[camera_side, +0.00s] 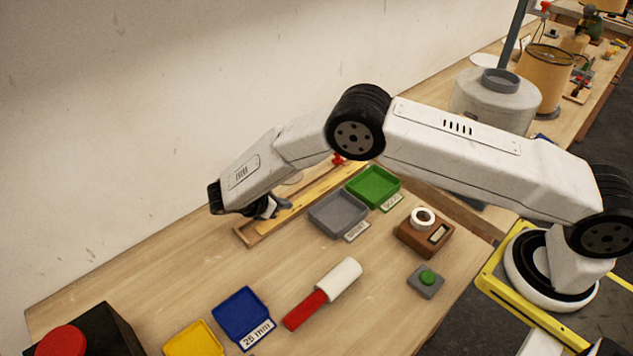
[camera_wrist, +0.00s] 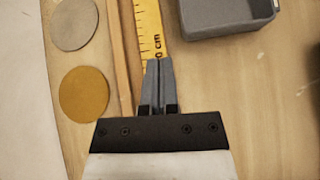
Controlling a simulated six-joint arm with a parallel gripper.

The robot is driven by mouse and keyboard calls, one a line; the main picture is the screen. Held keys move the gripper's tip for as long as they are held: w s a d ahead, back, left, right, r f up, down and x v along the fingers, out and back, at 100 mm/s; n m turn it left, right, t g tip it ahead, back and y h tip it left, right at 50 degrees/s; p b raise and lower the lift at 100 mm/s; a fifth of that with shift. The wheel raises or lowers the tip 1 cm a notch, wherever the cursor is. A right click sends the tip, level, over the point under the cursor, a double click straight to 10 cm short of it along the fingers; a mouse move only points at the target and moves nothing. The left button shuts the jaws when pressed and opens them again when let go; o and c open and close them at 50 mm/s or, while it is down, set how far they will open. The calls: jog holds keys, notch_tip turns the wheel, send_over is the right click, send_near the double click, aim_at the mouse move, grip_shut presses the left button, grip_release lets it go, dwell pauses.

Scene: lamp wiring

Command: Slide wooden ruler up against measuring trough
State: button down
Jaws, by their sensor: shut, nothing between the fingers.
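The wooden ruler (camera_wrist: 150,30) is yellow with dark tick marks and "0 cm" near its close end; its yellow face also shows in the side view (camera_side: 322,187). The measuring trough appears as a long light wooden strip (camera_wrist: 122,60) just left of the ruler in the wrist view, and as a wooden frame (camera_side: 247,237) along the wall side of the bench. The ruler runs nearly parallel to the strip; I cannot tell whether they touch. My gripper (camera_wrist: 159,64) is shut and empty, its tips at the ruler's zero end, hiding part of it. Contact is unclear.
A grey tray (camera_side: 338,214) and a green tray (camera_side: 374,186) stand right of the trough. In the wrist view, a grey disc (camera_wrist: 75,24) and a gold disc (camera_wrist: 84,94) lie left of the strip. A red-and-white cylinder (camera_side: 324,293) lies nearer the front.

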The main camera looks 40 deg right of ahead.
aim_at(312, 199)
jog(key=shift+w+a+f+n+t+h, duration=0.1)
jog(key=shift+a+f+n+t+h, duration=0.2)
jog(key=shift+a+f+n+h, duration=0.4)
jog(key=shift+d+f, duration=0.1)
jog(key=shift+d, duration=0.2)
jog(key=d, duration=1.1)
jog(key=shift+d, duration=0.2)
jog(key=shift+d+f, duration=0.15)
jog(key=shift+f, duration=0.7)
jog(key=shift+f, duration=0.1)
jog(key=shift+s+a, duration=0.2)
jog(key=shift+a, duration=1.8)
